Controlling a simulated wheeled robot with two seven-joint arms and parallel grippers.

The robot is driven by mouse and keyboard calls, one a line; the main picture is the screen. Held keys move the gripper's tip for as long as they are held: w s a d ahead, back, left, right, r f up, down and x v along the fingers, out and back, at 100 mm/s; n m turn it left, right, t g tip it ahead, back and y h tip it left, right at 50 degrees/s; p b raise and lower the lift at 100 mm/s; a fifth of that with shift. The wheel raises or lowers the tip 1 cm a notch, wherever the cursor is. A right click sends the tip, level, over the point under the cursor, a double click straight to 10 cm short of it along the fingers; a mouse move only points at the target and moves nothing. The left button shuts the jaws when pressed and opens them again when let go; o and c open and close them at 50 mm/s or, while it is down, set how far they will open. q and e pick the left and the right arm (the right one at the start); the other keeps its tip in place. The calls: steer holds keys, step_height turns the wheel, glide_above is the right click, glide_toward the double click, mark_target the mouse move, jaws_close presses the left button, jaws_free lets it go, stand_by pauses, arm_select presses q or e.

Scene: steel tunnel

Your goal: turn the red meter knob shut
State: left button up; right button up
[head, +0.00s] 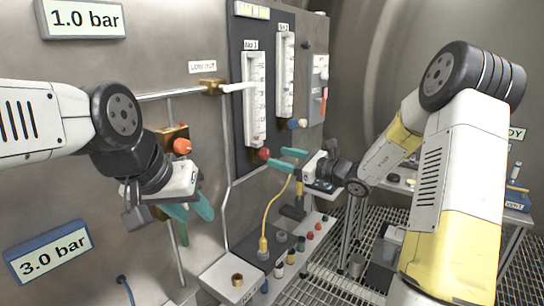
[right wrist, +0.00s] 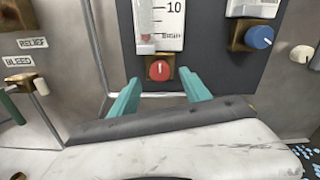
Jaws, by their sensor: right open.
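The red meter knob (head: 264,154) sits at the foot of the left meter tube, marked No 1, on the dark wall panel. In the right wrist view the round red knob (right wrist: 159,70) is on a brass block under the scale, with a pale mark on its face. My right gripper (head: 285,160) is open in front of it. Its two teal fingers (right wrist: 158,86) are apart, one on each side below the knob, and do not appear to touch it. My left gripper (head: 192,212) hangs at the left wall, its teal fingers apart and empty.
A blue knob (right wrist: 259,37) on a brass block is right of the red one. An orange-red knob (head: 182,146) on a brass block is near my left arm. A yellow cable (head: 275,212) hangs below the panel. A bench (head: 235,272) with several coloured fittings runs below.

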steer(key=v, duration=0.3)
steer(key=shift+a, duration=0.1)
steer(key=s+a+r+n+g+h, duration=0.1)
steer(key=s+a+n+g+h, duration=0.2)
steer(key=s+n, duration=0.55)
steer(key=s+a+r+n+g+h, duration=0.15)
steer(key=s+n+g, duration=0.35)
steer(key=s, duration=0.6)
steer(key=s+d+r+n+t+h, duration=0.1)
steer(key=s+d+n+t+h, duration=0.2)
steer(key=s+d+n+h, duration=0.5)
steer(key=s+d+n, duration=0.2)
steer(key=s+d, duration=0.1)
steer(key=d, duration=0.1)
steer(key=shift+s+d+t, duration=0.3)
